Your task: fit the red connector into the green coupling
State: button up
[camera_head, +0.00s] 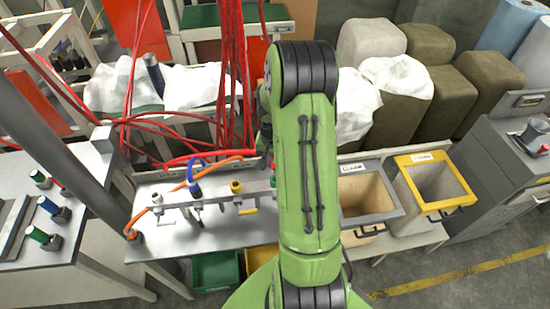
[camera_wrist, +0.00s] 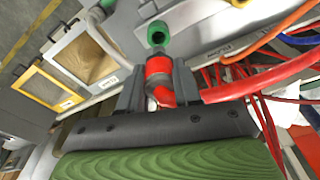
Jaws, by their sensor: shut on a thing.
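In the wrist view my gripper (camera_wrist: 158,82) is shut on the red connector (camera_wrist: 158,66), which sits between its two dark fingers. A red hose (camera_wrist: 240,88) runs from the connector to the right. The green coupling (camera_wrist: 157,33) is just beyond the connector's tip, its dark round opening facing my gripper. The two look roughly lined up with a small gap; the exact depth is hard to judge. In the head view my green arm hides the gripper and most of the connector; only a sliver of the green coupling (camera_head: 273,181) shows beside the arm.
A grey rail on the workbench (camera_head: 220,234) carries other couplings, including a blue one (camera_head: 195,189) and a yellow one (camera_head: 236,187). An orange hose (camera_head: 215,161) and several red hoses hang close by. A yellow-rimmed bin (camera_head: 436,203) stands to the right.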

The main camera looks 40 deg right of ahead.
jog(key=shift+f+b, duration=0.75)
jog(key=shift+f, duration=0.6)
jog(key=shift+b, duration=0.5)
dwell(0.6)
jog(key=shift+f+b, duration=0.35)
jog(key=shift+f, duration=0.05)
jog(key=shift+f+b, duration=1.15)
jog(key=shift+f, duration=0.1)
jog(key=o, duration=1.1)
jog(key=shift+r, duration=0.1)
jog(key=r, duration=0.5)
jog(key=a+r, duration=0.1)
jog(key=r, duration=0.4)
jog(key=s+r+p, duration=0.1)
jog(key=r, duration=0.4)
jog(key=shift+s+a+r, duration=0.1)
jog(key=shift+a+r, duration=0.15)
jog(key=shift+r, duration=0.05)
